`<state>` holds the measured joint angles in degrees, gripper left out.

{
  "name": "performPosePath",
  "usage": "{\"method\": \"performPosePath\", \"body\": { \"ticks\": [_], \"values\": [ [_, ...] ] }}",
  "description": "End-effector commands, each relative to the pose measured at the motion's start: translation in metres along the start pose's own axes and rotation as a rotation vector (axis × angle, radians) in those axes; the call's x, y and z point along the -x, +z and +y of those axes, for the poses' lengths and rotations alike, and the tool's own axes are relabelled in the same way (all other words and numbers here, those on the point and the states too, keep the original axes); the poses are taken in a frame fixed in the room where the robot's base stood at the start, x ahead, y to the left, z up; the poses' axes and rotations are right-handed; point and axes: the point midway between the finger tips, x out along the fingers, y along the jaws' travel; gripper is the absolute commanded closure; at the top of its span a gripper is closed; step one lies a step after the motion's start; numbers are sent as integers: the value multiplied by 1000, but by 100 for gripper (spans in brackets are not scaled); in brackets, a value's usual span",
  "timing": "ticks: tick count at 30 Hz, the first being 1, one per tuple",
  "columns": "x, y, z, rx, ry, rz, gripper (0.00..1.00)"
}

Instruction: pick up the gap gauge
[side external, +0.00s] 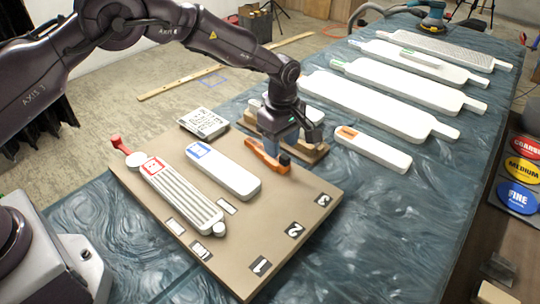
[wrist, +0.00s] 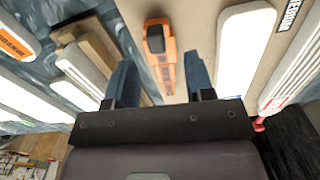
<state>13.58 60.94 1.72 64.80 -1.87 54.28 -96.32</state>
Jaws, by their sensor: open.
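An orange tool with a black end (side external: 268,157), probably the gap gauge, lies at the far right part of the brown board (side external: 225,268). In the wrist view the orange tool (wrist: 168,68) shows lengthwise between my two fingers, its black end away from the palm. My gripper (side external: 283,146) is over the tool's far side in the side view. In the wrist view my gripper (wrist: 160,68) is open, with a blue-grey finger on each side and nothing gripped. I cannot tell how high the fingertips are above the board.
A blue-labelled white bar (side external: 225,172) and a ribbed red-labelled bar (side external: 180,195) lie left of the tool. A wooden rack with white blocks (side external: 318,118) stands close behind my gripper. An orange-labelled bar (side external: 373,149) and long white panels (side external: 380,104) lie to the right.

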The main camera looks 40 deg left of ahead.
Motion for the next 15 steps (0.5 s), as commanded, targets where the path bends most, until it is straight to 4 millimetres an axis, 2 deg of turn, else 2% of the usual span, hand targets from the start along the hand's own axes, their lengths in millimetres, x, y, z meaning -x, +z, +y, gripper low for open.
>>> {"method": "performPosePath", "body": {
  "ticks": [1, 6, 15],
  "values": [
    [-10, 0, 1, 0, -3, 0, 51],
    [-31, 1, 2, -1, -2, 0, 51],
    [-35, 1, 2, -1, 1, 0, 51]
  ]
}}
